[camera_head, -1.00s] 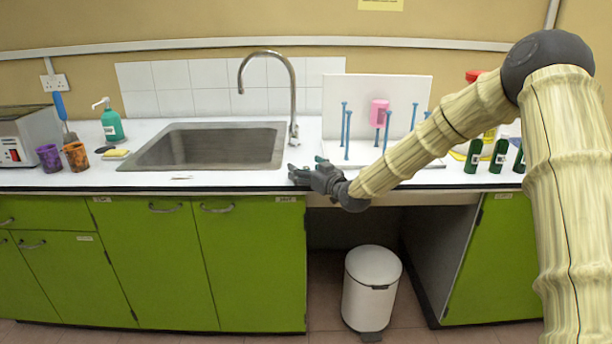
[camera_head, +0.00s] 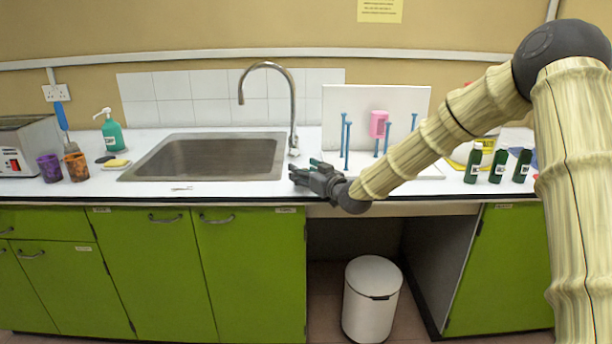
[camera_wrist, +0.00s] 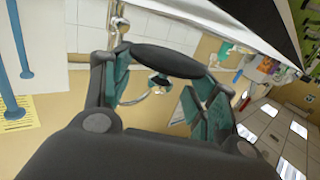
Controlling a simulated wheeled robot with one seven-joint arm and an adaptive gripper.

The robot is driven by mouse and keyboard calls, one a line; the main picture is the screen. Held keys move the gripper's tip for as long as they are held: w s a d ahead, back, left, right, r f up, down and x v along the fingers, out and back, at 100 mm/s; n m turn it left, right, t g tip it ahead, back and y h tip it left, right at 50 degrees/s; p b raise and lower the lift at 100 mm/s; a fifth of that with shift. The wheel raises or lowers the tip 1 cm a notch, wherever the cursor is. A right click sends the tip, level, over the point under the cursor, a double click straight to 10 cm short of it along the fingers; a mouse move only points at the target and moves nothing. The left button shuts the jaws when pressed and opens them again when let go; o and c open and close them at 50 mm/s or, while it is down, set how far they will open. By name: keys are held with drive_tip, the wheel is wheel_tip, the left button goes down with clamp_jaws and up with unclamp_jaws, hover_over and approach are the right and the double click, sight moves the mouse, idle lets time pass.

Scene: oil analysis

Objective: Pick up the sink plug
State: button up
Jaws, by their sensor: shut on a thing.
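My gripper (camera_head: 303,175) is at the counter's front edge, just right of the sink (camera_head: 210,157), pointing left. In the wrist view (camera_wrist: 160,75) its teal-padded fingers are closed on a black oval disc, which looks like the sink plug (camera_wrist: 168,59). A small shiny metal part shows below the disc, between the fingers. In the head view the held plug is too small and dark to tell apart from the fingers.
A tall tap (camera_head: 292,105) rises behind my gripper. A drying rack with blue pegs (camera_head: 347,145) and a pink beaker (camera_head: 378,123) stands right. Green bottles (camera_head: 498,163) are farther right. A white bin (camera_head: 371,300) stands below. Cups and a yellow sponge (camera_head: 117,163) are left.

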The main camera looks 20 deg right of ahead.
drive_tip(key=s+a+r, duration=0.1)
drive_tip(key=s+a, duration=0.6)
drive_tip(key=s, duration=0.5)
drive_tip(key=s+a+f+m+h, duration=0.1)
drive_tip(key=s+f+m+h, duration=0.2)
drive_tip(key=f, duration=1.2)
drive_tip(key=s+a+f+m+h, duration=0.15)
drive_tip(key=s+f, duration=0.35)
drive_tip(key=f, duration=1)
drive_tip(key=s+r+p, duration=0.3)
drive_tip(key=r+p, duration=0.3)
drive_tip(key=r, duration=0.2)
drive_tip(key=s+d+r+p, duration=0.1)
drive_tip(key=s+r+p, duration=0.2)
drive_tip(key=r+p, duration=0.4)
drive_tip(key=shift+s+r+n+t+h, duration=0.2)
drive_tip(key=shift+r+n+t+h, duration=0.25)
drive_tip(key=shift+r, duration=0.15)
drive_tip(key=s+f, duration=0.6)
drive_tip(key=f, duration=0.1)
drive_tip(key=shift+f, duration=0.35)
drive_tip(key=shift+s, duration=0.1)
